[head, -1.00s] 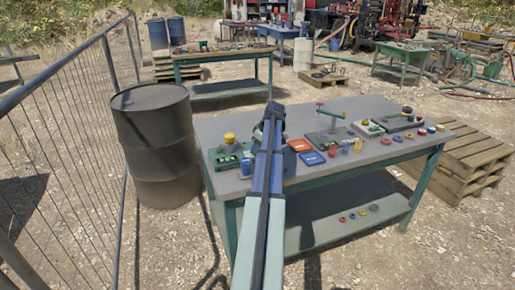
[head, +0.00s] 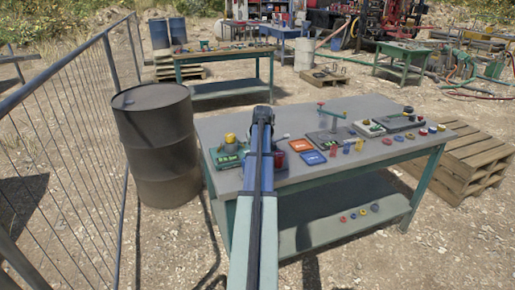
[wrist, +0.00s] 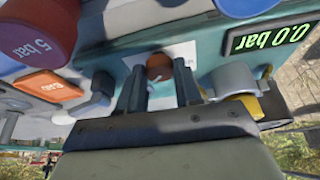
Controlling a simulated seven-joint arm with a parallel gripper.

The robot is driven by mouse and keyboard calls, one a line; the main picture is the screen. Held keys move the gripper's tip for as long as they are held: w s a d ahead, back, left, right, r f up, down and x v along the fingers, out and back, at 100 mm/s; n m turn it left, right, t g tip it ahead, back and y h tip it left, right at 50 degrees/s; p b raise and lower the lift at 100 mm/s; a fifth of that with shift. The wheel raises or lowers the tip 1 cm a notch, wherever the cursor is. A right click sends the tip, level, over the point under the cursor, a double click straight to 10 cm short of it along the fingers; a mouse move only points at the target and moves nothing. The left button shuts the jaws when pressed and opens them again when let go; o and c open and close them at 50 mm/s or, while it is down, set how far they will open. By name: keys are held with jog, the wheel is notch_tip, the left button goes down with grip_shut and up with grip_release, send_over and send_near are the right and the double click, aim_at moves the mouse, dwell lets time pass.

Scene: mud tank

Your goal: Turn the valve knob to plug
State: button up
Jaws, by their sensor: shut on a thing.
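In the wrist view, the two dark fingers of my gripper (wrist: 158,88) stand on either side of a small orange-brown valve knob (wrist: 159,66) on a teal panel with a white label. My gripper appears shut on this knob; the fingers and the view angle hide much of the contact. In the head view, my own arm hides the fingers and the knob.
In the wrist view, a red cylinder marked 5 bar (wrist: 38,35) and an orange block (wrist: 48,86) lie left. Grey levers (wrist: 95,97) flank the fingers. In the head view, the table (head: 330,180) holds several parts at right; a barrel (head: 158,145) stands left.

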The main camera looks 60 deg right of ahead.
jog(key=shift+m+g, duration=0.3)
jog(key=shift+m, duration=0.3)
jog(key=o, duration=1)
jog(key=shift+o, duration=0.2)
jog(key=shift+a+r, duration=0.1)
jog(key=v, duration=1.3)
jog(key=shift+a+r, duration=0.15)
jog(key=shift+r, duration=0.1)
jog(key=shift+s, duration=0.1)
